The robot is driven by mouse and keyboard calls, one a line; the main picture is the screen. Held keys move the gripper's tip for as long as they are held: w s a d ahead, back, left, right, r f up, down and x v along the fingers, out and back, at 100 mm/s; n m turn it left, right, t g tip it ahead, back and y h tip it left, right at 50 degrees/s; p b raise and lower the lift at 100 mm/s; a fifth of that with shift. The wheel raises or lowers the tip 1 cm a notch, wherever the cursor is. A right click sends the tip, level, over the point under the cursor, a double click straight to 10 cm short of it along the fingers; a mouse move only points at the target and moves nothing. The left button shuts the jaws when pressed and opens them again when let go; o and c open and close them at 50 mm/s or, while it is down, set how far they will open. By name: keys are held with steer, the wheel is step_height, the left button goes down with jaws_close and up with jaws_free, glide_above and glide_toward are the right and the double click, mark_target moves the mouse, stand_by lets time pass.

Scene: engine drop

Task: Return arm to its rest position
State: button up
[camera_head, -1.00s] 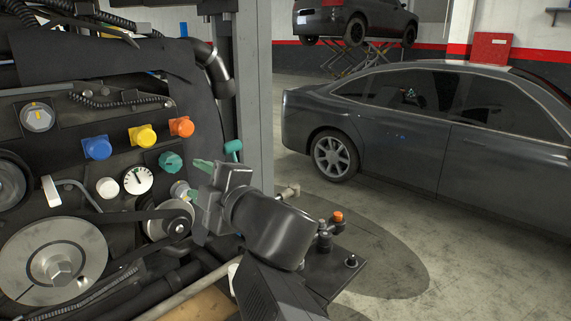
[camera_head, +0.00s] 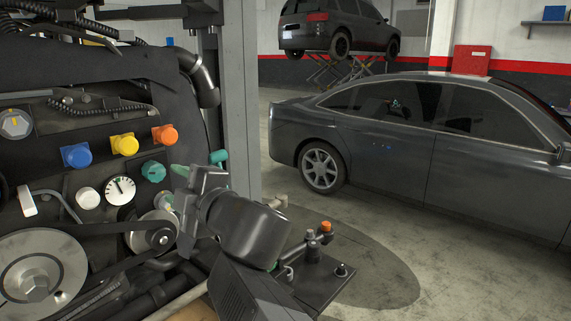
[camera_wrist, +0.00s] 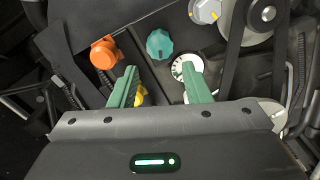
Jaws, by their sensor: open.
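My gripper (camera_wrist: 159,88) shows in the wrist view with its two green fingers apart and nothing between them. In the head view my gripper (camera_head: 178,182) is in front of the engine's right side, seen from the side, with part of its fingers hidden. My arm is folded low in front of it. The engine's face (camera_head: 85,160) holds a teal knob (camera_head: 153,171), which also shows beyond the fingertips in the wrist view (camera_wrist: 159,45). A white dial gauge (camera_head: 119,190) sits beside the teal knob.
Blue (camera_head: 76,155), yellow (camera_head: 124,144) and orange (camera_head: 165,134) caps sit on the engine. A grey post (camera_head: 240,110) stands just behind my gripper. A dark car (camera_head: 400,150) is parked at right, another vehicle (camera_head: 335,25) is raised behind.

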mark_target(156, 175)
steer(key=b+x, duration=0.5)
steer(key=x, duration=0.4)
steer(key=shift+w+a+f, duration=0.1)
steer(key=shift+w+a, duration=0.1)
steer(key=shift+a, duration=0.1)
steer(key=shift+w+a+b, duration=0.35)
steer(key=shift+a+b, duration=0.05)
